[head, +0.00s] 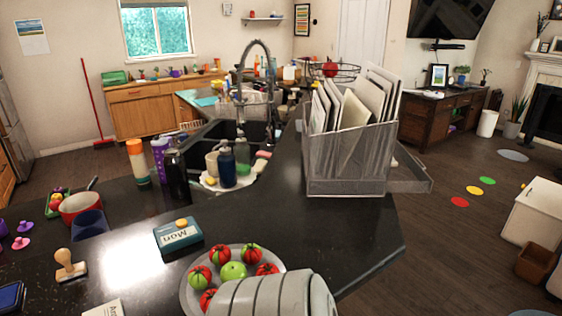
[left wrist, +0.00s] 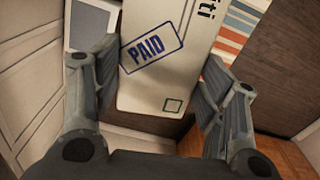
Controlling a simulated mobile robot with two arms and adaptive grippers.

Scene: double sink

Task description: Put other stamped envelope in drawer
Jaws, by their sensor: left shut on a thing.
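In the left wrist view a pale envelope (left wrist: 165,85) bears a blue "PAID" stamp, a small green square and dark printed letters. My left gripper (left wrist: 155,95) has a finger on each side of it and is shut on it. The envelope's far end runs out of the picture. My left gripper cannot be made out in the head view, and my right gripper is not seen. In the head view a wooden-handled stamp (head: 68,265) stands on the dark counter (head: 240,220).
A clear file holder (head: 350,165) with several pale sheets stands on the counter. A plate of fruit (head: 190,292) is near the front, partly hidden by a grey ribbed arm part of mine. Bottles and the sink (head: 215,135) lie behind. A white cabinet (head: 535,212) stands at right.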

